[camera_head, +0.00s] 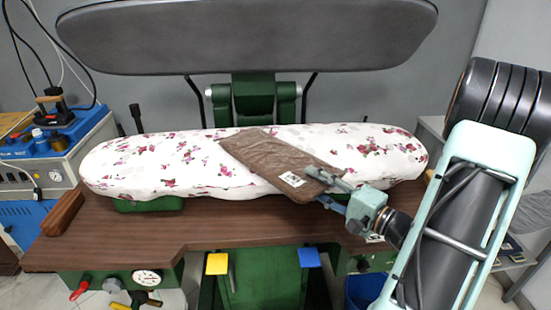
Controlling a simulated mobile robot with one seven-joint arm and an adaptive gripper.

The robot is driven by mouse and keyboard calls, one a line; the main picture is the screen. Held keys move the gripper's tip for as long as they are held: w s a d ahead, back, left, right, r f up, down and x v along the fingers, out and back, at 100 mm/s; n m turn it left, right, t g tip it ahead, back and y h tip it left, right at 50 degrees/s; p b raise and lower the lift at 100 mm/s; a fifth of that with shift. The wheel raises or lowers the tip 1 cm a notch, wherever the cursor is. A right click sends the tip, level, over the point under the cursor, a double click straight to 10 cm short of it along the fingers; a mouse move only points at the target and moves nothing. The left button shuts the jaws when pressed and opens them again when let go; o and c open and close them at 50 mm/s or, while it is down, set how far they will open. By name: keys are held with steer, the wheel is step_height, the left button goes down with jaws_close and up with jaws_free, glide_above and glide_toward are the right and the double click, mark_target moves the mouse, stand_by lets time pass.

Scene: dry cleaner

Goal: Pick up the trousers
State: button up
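The brown folded trousers (262,158), with a white tag near their lower right end, lie slantwise on the flowered pressing board. Their near right end reaches the board's front edge. My gripper (324,189) comes in from the right at that end. Its fingers are spread apart: the upper one lies over the trousers' corner, and the lower one is lower down by the board's front edge. Whether the lower finger is under the cloth is hard to see.
The white flowered pressing board (130,168) stands over a brown wooden table (160,232). A large grey upper press plate (240,35) hangs above. A blue and white machine (55,150) stands at the left. A blue bin (365,290) is below, and yellow (217,264) and blue (309,257) pedals sit in front.

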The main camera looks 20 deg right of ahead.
mark_target(300, 173)
steer(key=x, duration=0.4)
steer(key=shift+w+a+f, duration=0.15)
steer(key=shift+w+a, duration=0.1)
steer(key=shift+w, duration=0.1)
jaws_close()
